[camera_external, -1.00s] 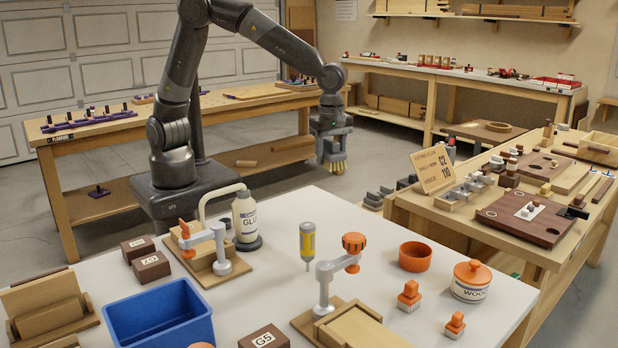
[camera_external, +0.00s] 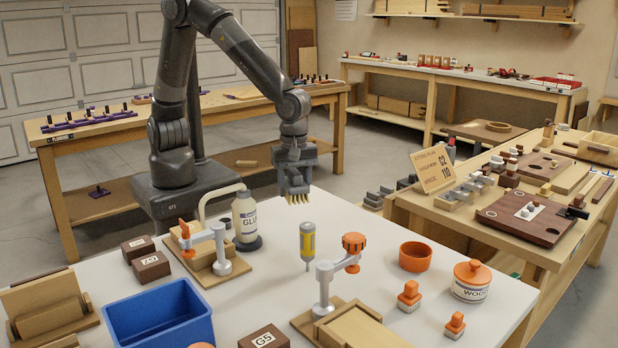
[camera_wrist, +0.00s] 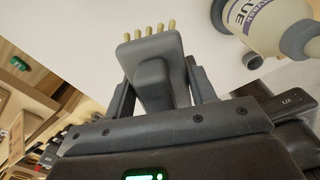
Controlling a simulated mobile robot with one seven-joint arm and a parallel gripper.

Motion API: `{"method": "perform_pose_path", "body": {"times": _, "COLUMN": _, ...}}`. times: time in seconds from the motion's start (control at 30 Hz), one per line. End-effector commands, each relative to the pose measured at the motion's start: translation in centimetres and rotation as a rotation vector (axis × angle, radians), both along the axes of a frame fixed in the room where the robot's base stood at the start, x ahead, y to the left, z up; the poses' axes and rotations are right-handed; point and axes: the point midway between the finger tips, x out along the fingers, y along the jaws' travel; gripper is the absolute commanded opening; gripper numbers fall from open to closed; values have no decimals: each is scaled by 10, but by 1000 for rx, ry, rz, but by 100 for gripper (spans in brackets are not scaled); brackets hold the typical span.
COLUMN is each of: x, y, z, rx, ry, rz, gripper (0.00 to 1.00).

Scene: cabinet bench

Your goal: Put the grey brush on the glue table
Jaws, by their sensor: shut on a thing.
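My gripper (camera_external: 294,180) is shut on the grey brush, which has a grey body and pale yellow bristles (camera_external: 297,199) pointing down. In the wrist view the grey brush (camera_wrist: 153,75) sits between my two fingers, its row of bristles pointing away from the palm. The brush hangs at the far edge of the white-topped glue table (camera_external: 375,225), to the right of the glue bottle. I cannot tell from the pictures whether the bristles touch the tabletop, but they look slightly above it.
The glue bottle (camera_external: 245,217) stands left of my gripper on the table. A yellow-and-grey tool (camera_external: 307,241) stands closer to the camera. An orange clamp (camera_external: 188,232), a blue bin (camera_external: 160,318) and an orange bowl (camera_external: 415,256) are also there. White tabletop is free around the far edge.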

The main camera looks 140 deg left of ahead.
Motion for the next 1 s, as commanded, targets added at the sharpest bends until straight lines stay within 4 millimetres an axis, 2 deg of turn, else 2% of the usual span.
{"method": "perform_pose_path", "body": {"times": 0.17, "x": 1, "y": 19, "z": -11, "rx": 0, "ry": 1, "rz": 6, "gripper": 25}}
{"method": "perform_pose_path", "body": {"times": 0.4, "x": 6, "y": 72, "z": -43, "rx": 0, "ry": 2, "rz": 7, "gripper": 25}}
{"method": "perform_pose_path", "body": {"times": 0.6, "x": 9, "y": 107, "z": -63, "rx": 0, "ry": 0, "rz": 4, "gripper": 25}}
{"method": "perform_pose_path", "body": {"times": 0.83, "x": 10, "y": 117, "z": -74, "rx": -1, "ry": 0, "rz": 1, "gripper": 25}}
{"method": "perform_pose_path", "body": {"times": 1.0, "x": 10, "y": 117, "z": -97, "rx": -2, "ry": 3, "rz": 0, "gripper": 25}}
